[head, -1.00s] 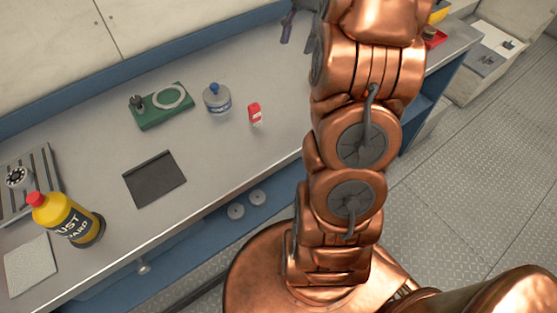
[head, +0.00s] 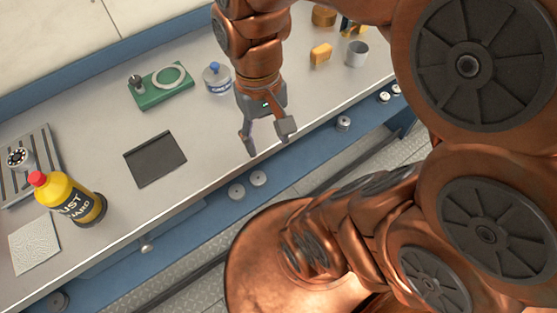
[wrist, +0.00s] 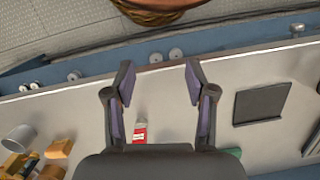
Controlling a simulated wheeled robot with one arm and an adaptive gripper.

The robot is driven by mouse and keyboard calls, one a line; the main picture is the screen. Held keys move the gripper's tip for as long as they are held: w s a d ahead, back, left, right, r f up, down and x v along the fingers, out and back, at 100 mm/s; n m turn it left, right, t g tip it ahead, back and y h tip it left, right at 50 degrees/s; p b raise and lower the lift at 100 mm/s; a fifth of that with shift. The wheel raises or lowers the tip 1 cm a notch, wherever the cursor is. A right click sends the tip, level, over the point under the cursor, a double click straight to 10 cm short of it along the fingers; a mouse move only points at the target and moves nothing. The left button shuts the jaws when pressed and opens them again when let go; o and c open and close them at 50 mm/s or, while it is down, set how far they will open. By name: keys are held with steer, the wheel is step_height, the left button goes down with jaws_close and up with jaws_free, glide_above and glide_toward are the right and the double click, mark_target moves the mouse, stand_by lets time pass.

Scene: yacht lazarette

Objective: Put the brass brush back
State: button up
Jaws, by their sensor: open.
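I cannot make out a brass brush for certain in either view. My gripper (head: 268,142) is open and empty above the front part of the grey bench (head: 215,140). It also shows in the wrist view (wrist: 159,80), fingers apart. A small red and white container (wrist: 140,132) stands on the bench and appears between the fingers in the wrist view; my gripper hides it in the head view. A grey cup (head: 357,53), a yellow-orange block (head: 321,53) and a brown round item (head: 323,15) stand to the right; the cup also shows in the wrist view (wrist: 19,138).
A dark mat (head: 155,159), green tray with a ring (head: 163,96), blue-capped bottle (head: 218,78), yellow bottle (head: 72,200), slotted metal plate (head: 42,150) and pale pad (head: 35,246) occupy the bench. Knobs (head: 259,178) line its blue front. Bare surface surrounds the mat.

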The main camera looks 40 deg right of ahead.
steer(key=s, duration=0.1)
steer(key=s+f+n, duration=0.1)
steer(key=s, duration=0.1)
steer(key=s+f+n, duration=0.1)
steer(key=shift+s+a+f+h, duration=0.25)
steer(key=shift+s+a+h, duration=0.05)
steer(key=shift+s+a, duration=0.1)
steer(key=shift+r, duration=0.1)
